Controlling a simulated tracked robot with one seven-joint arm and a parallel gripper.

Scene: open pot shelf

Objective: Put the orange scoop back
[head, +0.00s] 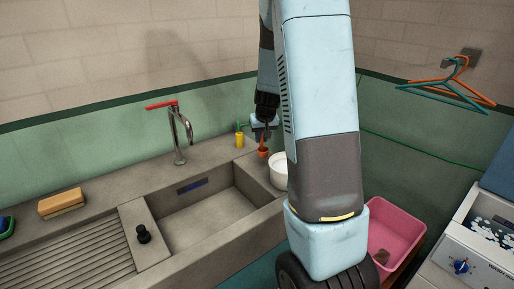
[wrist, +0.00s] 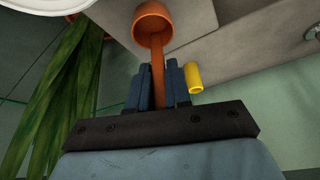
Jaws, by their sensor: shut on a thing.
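The orange scoop (wrist: 153,24) shows in the wrist view with its round cup at the top and its handle running down between my fingers. My gripper (wrist: 160,80) is shut on that handle. In the head view the scoop (head: 263,152) hangs cup-down under my gripper (head: 266,128), at the back right corner of the sink counter. It is just left of and behind a white round tub (head: 279,172). I cannot tell whether the cup touches the counter. My arm hides part of the area to the right.
A small yellow item (head: 239,139) with a green top stands close left of the scoop. The sink basin (head: 205,210) and faucet (head: 182,135) lie further left. A pink bin (head: 392,240) stands at right. Long green strands (wrist: 60,95) hang at left in the wrist view.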

